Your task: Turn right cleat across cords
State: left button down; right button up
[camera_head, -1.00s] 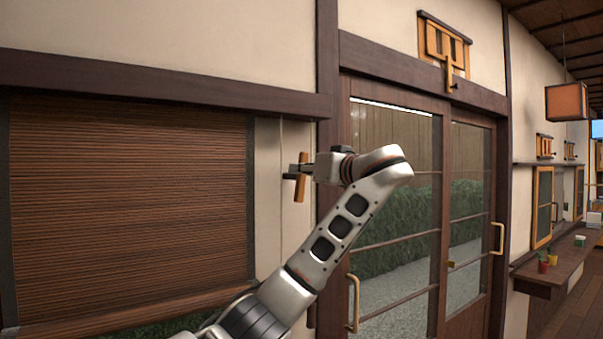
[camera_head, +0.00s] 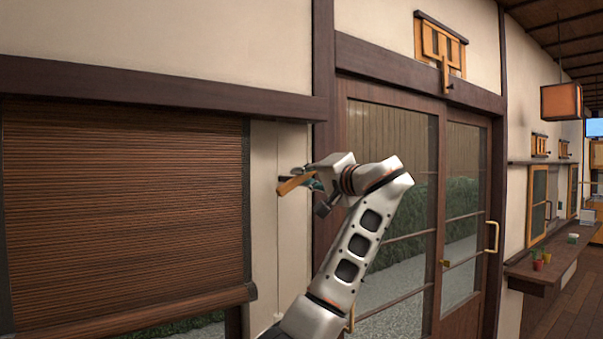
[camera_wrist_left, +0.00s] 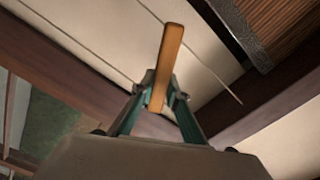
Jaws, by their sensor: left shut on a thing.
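The cleat, an orange-brown wooden bar (camera_head: 296,184), is on the cream wall strip between the blind and the door post. In the head view it lies tilted, near horizontal. My left gripper (camera_head: 312,182) is shut on it. In the left wrist view the cleat (camera_wrist_left: 167,60) stands between the two fingertips of my left gripper (camera_wrist_left: 160,92). A thin pale cord (camera_head: 278,225) runs down the wall near the cleat; the wrist view shows a thin line (camera_wrist_left: 217,75) beside it. Whether the bar crosses the cords is unclear. My right gripper is not in view.
A brown slatted blind (camera_head: 125,200) hangs at the left, with a dark beam (camera_head: 150,85) above it. A glazed sliding door (camera_head: 390,215) stands right of the post (camera_head: 323,100). A shelf (camera_head: 545,262) with small pots is farther right.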

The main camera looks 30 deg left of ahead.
pick_arm(q)
jog(key=shift+w+f+m, duration=0.1)
jog(key=shift+f+m, duration=0.05)
jog(key=shift+m, duration=0.75)
jog(key=m+p, duration=0.1)
jog(key=m, duration=0.1)
jog(key=shift+f+m, duration=0.2)
jog(key=shift+m, duration=0.2)
jog(key=shift+f+m, duration=0.1)
jog(key=shift+m, duration=0.4)
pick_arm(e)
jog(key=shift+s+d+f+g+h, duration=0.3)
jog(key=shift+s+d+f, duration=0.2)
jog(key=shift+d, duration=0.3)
pick_arm(q)
jog(key=c, duration=2)
grip_release()
jog(key=shift+d, duration=0.1)
jog(key=shift+o, duration=0.2)
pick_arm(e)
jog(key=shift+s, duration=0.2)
pick_arm(q)
jog(key=v, duration=1.2)
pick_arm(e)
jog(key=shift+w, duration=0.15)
